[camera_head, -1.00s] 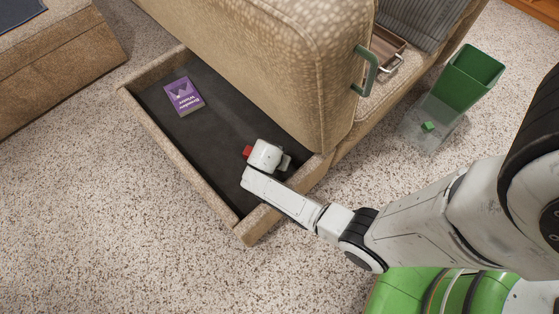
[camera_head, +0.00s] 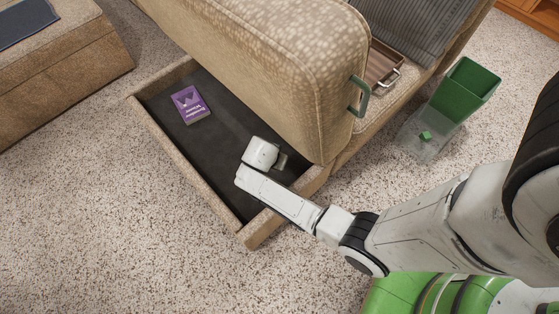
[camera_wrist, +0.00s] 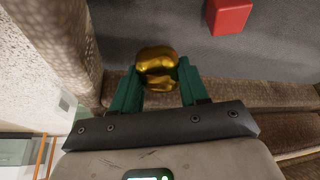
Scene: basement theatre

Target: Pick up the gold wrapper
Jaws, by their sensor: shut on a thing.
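The gold wrapper (camera_wrist: 157,66) is a shiny, crumpled gold lump in the wrist view. It sits between the two green fingers of my gripper (camera_wrist: 158,88), which is shut on it. In the head view my gripper (camera_head: 279,160) is over the near right end of the open sofa drawer (camera_head: 185,181). The wrapper is hidden there behind my wrist. I cannot tell from these views whether the wrapper touches the drawer floor.
A red block (camera_wrist: 229,15) lies on the dark drawer floor beyond my gripper. A purple book (camera_head: 191,104) lies at the drawer's far end. The sofa arm (camera_head: 285,75) rises close beside my gripper. A green bin (camera_head: 466,88) and a clear container (camera_head: 424,140) stand at right.

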